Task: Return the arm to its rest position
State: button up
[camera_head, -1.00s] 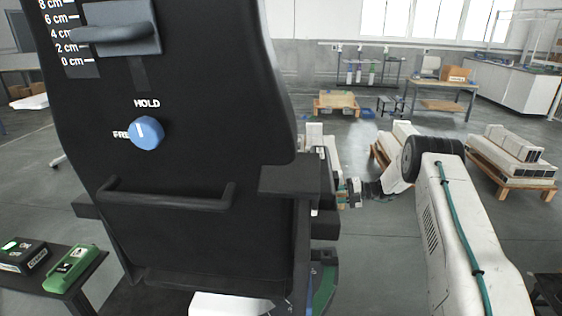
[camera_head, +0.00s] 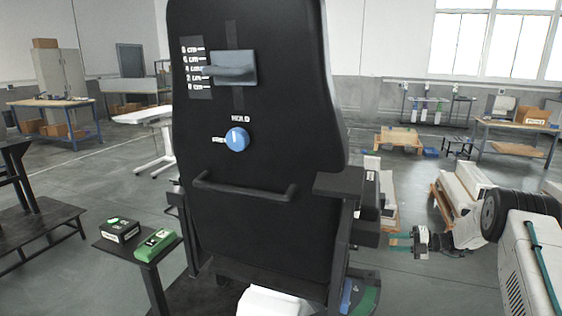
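My arm (camera_head: 520,255) reaches in from the right edge, with a white link and a dark round joint. My gripper (camera_head: 401,242) is at its far end, pointing left, right of the tall black panel (camera_head: 255,120). Its two greenish fingers look apart with nothing seen between them. The panel carries a grey lever (camera_head: 232,70) beside a centimetre scale. A black bar handle (camera_head: 245,194) crosses the panel below. The gripper appears clear of the panel and its side arm (camera_head: 340,183).
A small dark stand (camera_head: 140,247) at left holds a black box (camera_head: 119,230) and a green device (camera_head: 155,242). Pallets with white blocks (camera_head: 468,187) stand behind my arm. A white table (camera_head: 150,115) and workbenches are farther back.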

jog(key=s+a+f+n+g+h, duration=0.1)
jog(key=s+a+n+g+h, duration=0.2)
jog(key=s+n, duration=0.75)
jog(key=s+a+r+n+g+h, duration=0.3)
jog(key=s+a+r+n, duration=0.1)
jog(key=s+r+n, duration=0.55)
jog(key=s+a+r+n+g+h, duration=0.2)
jog(key=s+a+r+n+h, duration=0.15)
jog(key=s+r+n, duration=0.6)
jog(key=s+a+r+n+t+h, duration=0.2)
jog(key=s+r+n, duration=0.3)
jog(key=s, duration=0.7)
jog(key=s+a+r+n+t+h, duration=0.2)
jog(key=s+r+n, duration=0.3)
jog(key=s, duration=0.8)
jog(key=shift+a+r+h, duration=0.3)
jog(key=shift+r+h, duration=0.35)
jog(key=shift+r, duration=0.25)
